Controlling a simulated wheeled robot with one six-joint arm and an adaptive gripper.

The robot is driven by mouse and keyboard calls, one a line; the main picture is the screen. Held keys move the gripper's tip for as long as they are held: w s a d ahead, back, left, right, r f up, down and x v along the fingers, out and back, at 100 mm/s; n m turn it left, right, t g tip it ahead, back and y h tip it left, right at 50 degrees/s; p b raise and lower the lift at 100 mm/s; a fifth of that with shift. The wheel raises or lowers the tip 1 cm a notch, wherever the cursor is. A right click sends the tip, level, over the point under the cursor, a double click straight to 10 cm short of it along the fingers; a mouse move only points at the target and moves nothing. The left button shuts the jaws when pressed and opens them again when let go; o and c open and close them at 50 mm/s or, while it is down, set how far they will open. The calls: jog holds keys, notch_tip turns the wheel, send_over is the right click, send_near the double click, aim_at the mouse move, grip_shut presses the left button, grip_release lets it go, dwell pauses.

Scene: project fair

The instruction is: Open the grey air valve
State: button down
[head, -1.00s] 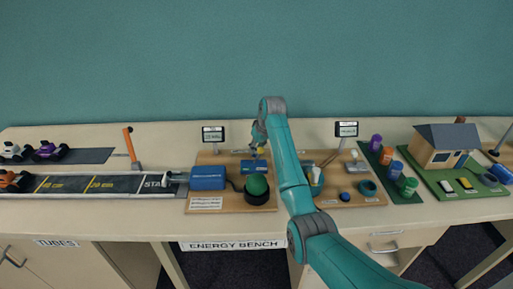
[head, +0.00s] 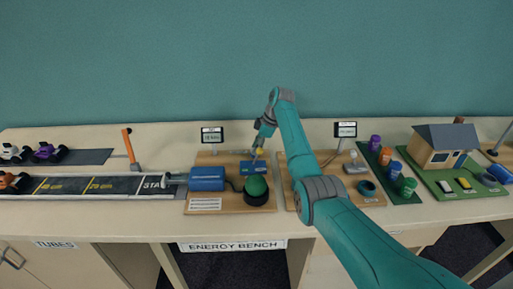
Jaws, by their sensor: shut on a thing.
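A blue panel (head: 245,168) lies on the left wooden board, behind the green dome. My gripper (head: 254,158) points down over this panel, with its fingers at the panel's upper surface. It is shut on a small part there, which looks to be the handle of the grey air valve; the fingers hide most of it. A small yellow spot shows beside the fingertips. The valve's exact position cannot be read at this size.
A blue tank (head: 207,178) stands left of the panel, and the green dome (head: 256,186) on its black base stands in front. A small display (head: 212,135) stands behind.

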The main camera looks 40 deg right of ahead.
jog(key=n+g, duration=0.1)
jog(key=n, duration=0.2)
jog(key=shift+w+n+y, duration=0.1)
jog(key=shift+n+y, duration=0.2)
jog(key=shift+n+g, duration=0.3)
jog(key=shift+f+n, duration=0.15)
jog(key=shift+n, duration=0.35)
dwell(0.5)
jog(key=c, duration=0.8)
grip_release()
jog(key=shift+d+r, duration=0.1)
jog(key=shift+r, duration=0.1)
jog(key=v, duration=0.7)
jog(key=shift+d+r, duration=0.1)
